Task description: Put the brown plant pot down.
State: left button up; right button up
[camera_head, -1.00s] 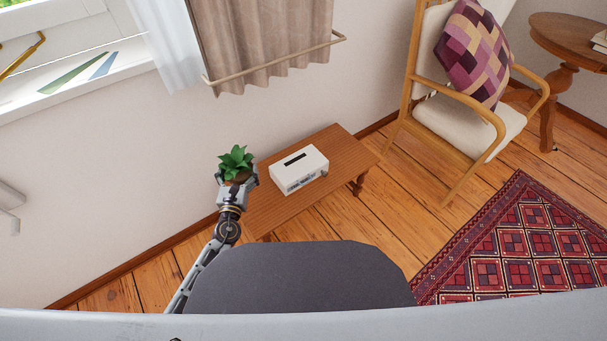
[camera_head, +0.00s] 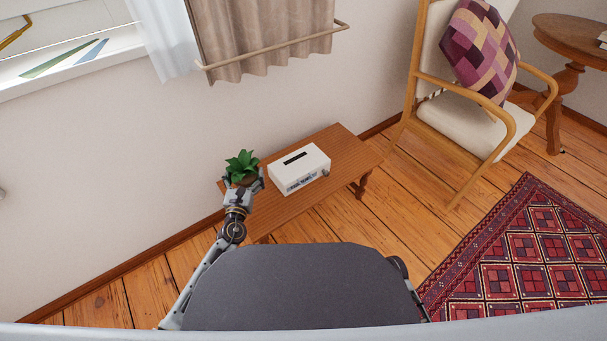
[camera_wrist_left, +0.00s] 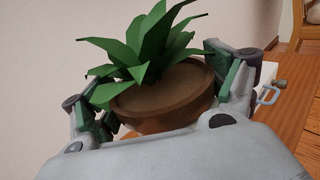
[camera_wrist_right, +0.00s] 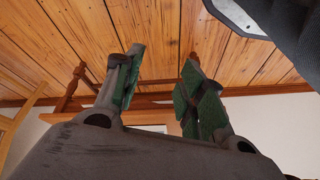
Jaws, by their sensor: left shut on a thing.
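The brown plant pot (camera_wrist_left: 165,98) with a green leafy plant fills the middle of the left wrist view, its rim slightly tilted there. My left gripper (camera_head: 245,182) is shut on the pot, with a finger on each side of it. In the head view the plant (camera_head: 241,165) shows over the left end of the small wooden table (camera_head: 344,148). I cannot tell whether the pot touches the table. My right gripper (camera_wrist_right: 160,88) is open and empty in the right wrist view, its fingers well apart.
A white box-shaped device (camera_head: 301,168) stands on the table, right of the pot. Bare tabletop shows behind and right of it. A curtain (camera_head: 265,35) hangs above. A cushioned armchair (camera_head: 470,110) and a patterned rug (camera_head: 530,260) lie to the right.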

aim_at(249, 178)
pick_arm(q)
jog(key=f, duration=0.1)
jog(key=f+b, duration=0.1)
jog(key=w+f+b, duration=0.1)
jog(key=shift+w+d, duration=0.1)
jog(key=shift+d, duration=0.2)
jog(key=shift+w+d+f+b, duration=0.15)
jog(key=shift+w+f+b, duration=0.25)
jog(key=shift+f+b, duration=0.45)
pick_arm(e)
jog(key=shift+s+a+r, duration=0.1)
jog(key=shift+a+r, duration=0.05)
jog(key=shift+r, duration=1.1)
jog(key=shift+s+a+r, duration=0.1)
jog(key=shift+a+r, duration=0.05)
jog(key=shift+r, duration=1.05)
jog(key=shift+f, duration=0.1)
pick_arm(q)
notch_tip(249, 178, down, 6)
jog(key=b, duration=0.3)
jog(key=shift+b, duration=0.3)
pick_arm(e)
notch_tip(249, 178, down, 7)
jog(key=a+t+y, duration=0.1)
jog(key=shift+w+a+t+y, duration=0.3)
jog(key=shift+w+a+t, duration=0.1)
pick_arm(q)
jog(key=shift+f, duration=0.25)
pick_arm(e)
jog(key=shift+f, duration=0.15)
